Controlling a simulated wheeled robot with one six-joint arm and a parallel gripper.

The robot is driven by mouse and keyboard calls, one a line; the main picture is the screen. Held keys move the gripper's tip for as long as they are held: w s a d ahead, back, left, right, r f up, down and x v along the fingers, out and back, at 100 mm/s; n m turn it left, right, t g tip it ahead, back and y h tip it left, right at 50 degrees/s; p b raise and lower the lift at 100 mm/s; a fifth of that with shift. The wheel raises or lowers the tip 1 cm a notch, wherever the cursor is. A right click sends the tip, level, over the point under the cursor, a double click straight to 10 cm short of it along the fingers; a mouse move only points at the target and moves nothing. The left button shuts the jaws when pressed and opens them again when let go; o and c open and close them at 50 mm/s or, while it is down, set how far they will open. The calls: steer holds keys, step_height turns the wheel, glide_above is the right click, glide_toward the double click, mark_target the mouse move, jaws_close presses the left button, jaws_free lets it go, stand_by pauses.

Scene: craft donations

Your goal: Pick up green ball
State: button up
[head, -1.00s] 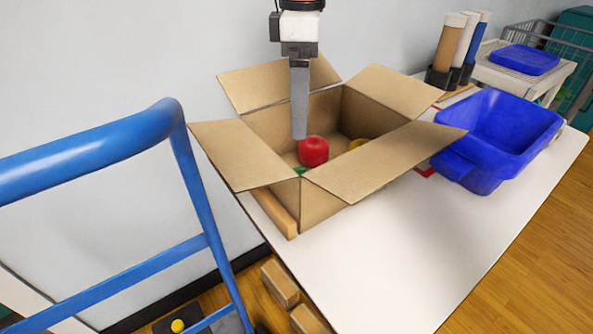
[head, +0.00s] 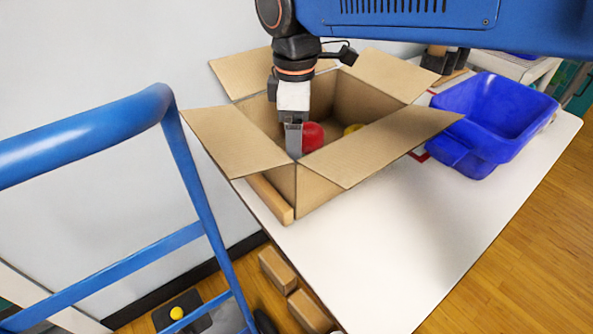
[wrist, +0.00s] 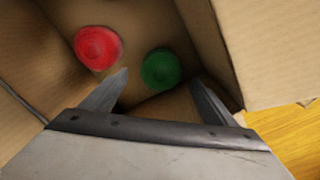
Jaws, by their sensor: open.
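The green ball (wrist: 158,69) lies on the floor of the open cardboard box (head: 320,187), near a corner. In the wrist view it shows just beyond my gripper (wrist: 162,88), between the lines of its two fingers. My gripper is open with nothing between the fingers. In the head view my gripper (head: 293,152) reaches down inside the near left part of the box, and the green ball is hidden there. A red ball (head: 312,136) lies beside the gripper in the box; it also shows left of the green ball in the wrist view (wrist: 98,48).
The box walls and spread flaps (head: 236,144) stand close around my gripper. A blue bin (head: 493,122) stands right of the box on the white table (head: 400,235). A blue rail (head: 90,131) is at left.

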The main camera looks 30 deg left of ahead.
steer(key=shift+d+f, duration=0.15)
steer(key=shift+f, duration=1.15)
steer(key=shift+d+f, duration=0.1)
steer(key=shift+f, duration=1.15)
steer(key=c, duration=1.1)
